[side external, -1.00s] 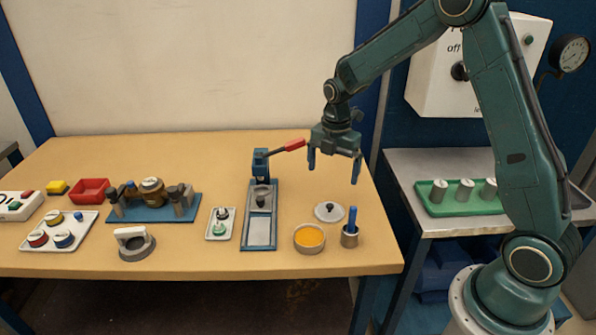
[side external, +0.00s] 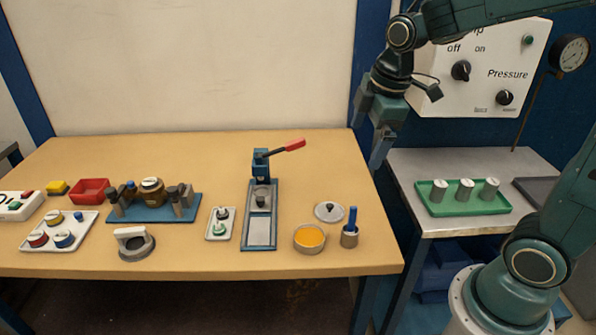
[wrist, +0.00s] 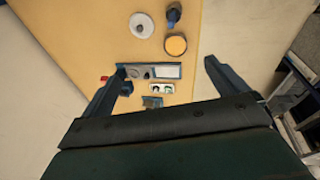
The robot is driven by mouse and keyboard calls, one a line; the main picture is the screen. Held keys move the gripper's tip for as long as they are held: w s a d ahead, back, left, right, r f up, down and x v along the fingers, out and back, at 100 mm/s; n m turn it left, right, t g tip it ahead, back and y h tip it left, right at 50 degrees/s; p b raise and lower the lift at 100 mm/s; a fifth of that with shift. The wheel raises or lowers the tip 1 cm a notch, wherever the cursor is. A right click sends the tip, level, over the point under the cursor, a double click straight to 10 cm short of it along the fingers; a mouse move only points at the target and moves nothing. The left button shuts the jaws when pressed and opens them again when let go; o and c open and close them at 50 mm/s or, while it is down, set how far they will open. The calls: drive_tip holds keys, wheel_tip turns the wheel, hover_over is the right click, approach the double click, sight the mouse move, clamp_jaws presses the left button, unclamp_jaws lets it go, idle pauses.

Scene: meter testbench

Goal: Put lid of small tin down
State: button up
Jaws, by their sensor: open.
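The lid (side external: 328,211), a pale grey disc with a dark knob, lies flat on the table (side external: 330,165) near its right end. It also shows in the wrist view (wrist: 141,25). The small tin (side external: 309,238) stands uncovered just in front of the lid, with orange contents showing; it appears in the wrist view too (wrist: 175,45). The lid and tin are apart. My gripper (side external: 368,135) is open and empty, raised beyond the table's right edge, well away from the lid. Its two fingers are spread in the wrist view (wrist: 164,66).
A metal cup with a blue-handled tool (side external: 350,235) stands right of the tin. A blue press with a red lever (side external: 262,205) stands left of it. A grey side table (side external: 405,178) holds a green tray (side external: 427,204) of cylinders. A control box (side external: 480,70) is behind my arm.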

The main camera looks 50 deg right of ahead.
drive_tip(key=s+a+r+m+t, duration=0.1)
drive_tip(key=s+m, duration=0.4)
drive_tip(key=s, duration=0.2)
drive_tip(key=s+a+r+m+t, duration=0.1)
drive_tip(key=s+a+r+m, duration=0.1)
drive_tip(key=s+m, duration=0.3)
drive_tip(key=s, duration=0.3)
drive_tip(key=shift+a+r+t, duration=0.15)
drive_tip(key=shift+r+t, duration=0.05)
drive_tip(key=shift+t, duration=0.2)
